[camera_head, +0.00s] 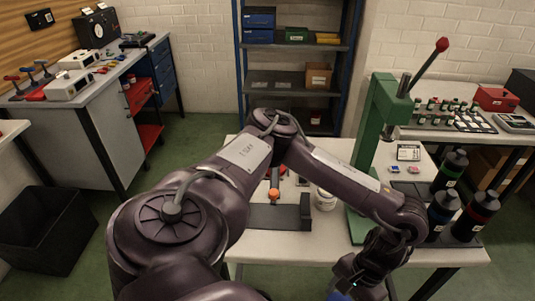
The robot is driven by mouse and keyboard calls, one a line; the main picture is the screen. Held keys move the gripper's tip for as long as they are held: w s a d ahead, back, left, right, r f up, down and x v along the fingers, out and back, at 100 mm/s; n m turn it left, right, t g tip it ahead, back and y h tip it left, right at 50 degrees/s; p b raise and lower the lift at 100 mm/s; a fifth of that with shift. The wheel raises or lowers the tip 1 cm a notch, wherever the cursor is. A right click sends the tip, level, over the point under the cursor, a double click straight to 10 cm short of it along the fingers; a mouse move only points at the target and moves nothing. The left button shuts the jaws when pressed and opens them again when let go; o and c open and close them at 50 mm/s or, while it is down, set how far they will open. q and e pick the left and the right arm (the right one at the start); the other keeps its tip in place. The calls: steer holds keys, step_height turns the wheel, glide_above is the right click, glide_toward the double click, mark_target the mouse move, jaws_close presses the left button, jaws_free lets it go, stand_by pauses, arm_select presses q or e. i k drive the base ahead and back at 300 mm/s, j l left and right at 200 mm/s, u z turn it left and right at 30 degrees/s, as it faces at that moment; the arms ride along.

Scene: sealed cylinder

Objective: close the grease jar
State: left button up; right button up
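A small white jar (325,200), likely the grease jar, stands on the white worktable (285,247), partly hidden under my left forearm. I cannot tell whether a lid is on it, and I see no separate lid clearly. My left arm comes in from the lower left, bends at the top and reaches down to the right. My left gripper (362,278) is at the table's front edge, to the right of the jar and nearer to me, apart from it. Its fingers are dark and unclear. My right gripper is not in view.
A green press (372,125) with a red-knobbed lever stands right of the jar. Dark bottles (475,215) stand at the table's right. A black angled fixture (280,217) and an orange-tipped tool (274,195) lie left of the jar. The table's front left is clear.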

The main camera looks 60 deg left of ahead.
mark_target(323, 202)
steer(key=u, duration=1.35)
